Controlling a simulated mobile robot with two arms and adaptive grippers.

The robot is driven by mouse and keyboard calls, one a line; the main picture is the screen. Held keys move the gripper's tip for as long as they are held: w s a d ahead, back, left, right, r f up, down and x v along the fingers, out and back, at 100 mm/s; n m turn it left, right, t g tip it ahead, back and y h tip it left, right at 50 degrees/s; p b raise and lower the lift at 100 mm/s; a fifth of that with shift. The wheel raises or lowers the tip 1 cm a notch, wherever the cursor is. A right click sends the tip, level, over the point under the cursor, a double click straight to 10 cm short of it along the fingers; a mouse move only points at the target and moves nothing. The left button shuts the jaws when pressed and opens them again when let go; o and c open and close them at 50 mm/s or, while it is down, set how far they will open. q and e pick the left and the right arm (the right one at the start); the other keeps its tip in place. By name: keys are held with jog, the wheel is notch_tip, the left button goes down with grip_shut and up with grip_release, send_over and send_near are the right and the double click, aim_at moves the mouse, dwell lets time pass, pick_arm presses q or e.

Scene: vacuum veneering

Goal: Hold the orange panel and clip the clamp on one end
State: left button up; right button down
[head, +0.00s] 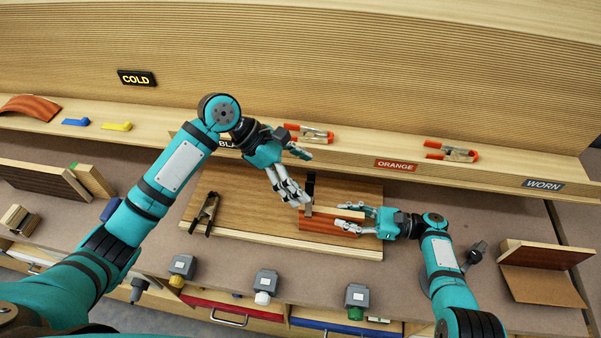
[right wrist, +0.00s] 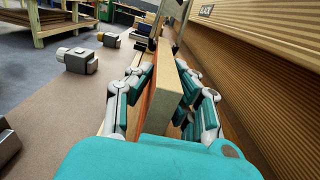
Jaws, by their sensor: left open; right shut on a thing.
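The orange panel (head: 325,226), with a reddish-brown face and a pale wood layer, stands on the wooden board (head: 240,190). My right gripper (head: 357,218) is shut on its right part; in the right wrist view the panel (right wrist: 172,80) is between the fingers. A black clamp (head: 310,184) stands upright at the panel's left end; its jaws are partly hidden, and I cannot tell how firmly it grips. My left gripper (head: 297,192) is open beside this clamp. Another black clamp (head: 205,213) lies on the board's left side.
A wooden corner piece (head: 540,270) stands at right. Grey blocks with coloured knobs (head: 266,284) line the front edge.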

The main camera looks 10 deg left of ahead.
pick_arm(q)
jog(key=shift+a, duration=0.1)
jog(key=v, duration=1.2)
jog(key=shift+w, duration=0.1)
dwell(0.5)
pick_arm(e)
jog(key=c, duration=1.1)
grip_release()
jog(key=shift+c, duration=0.2)
jog(key=d, duration=0.7)
jog(key=shift+d, duration=0.25)
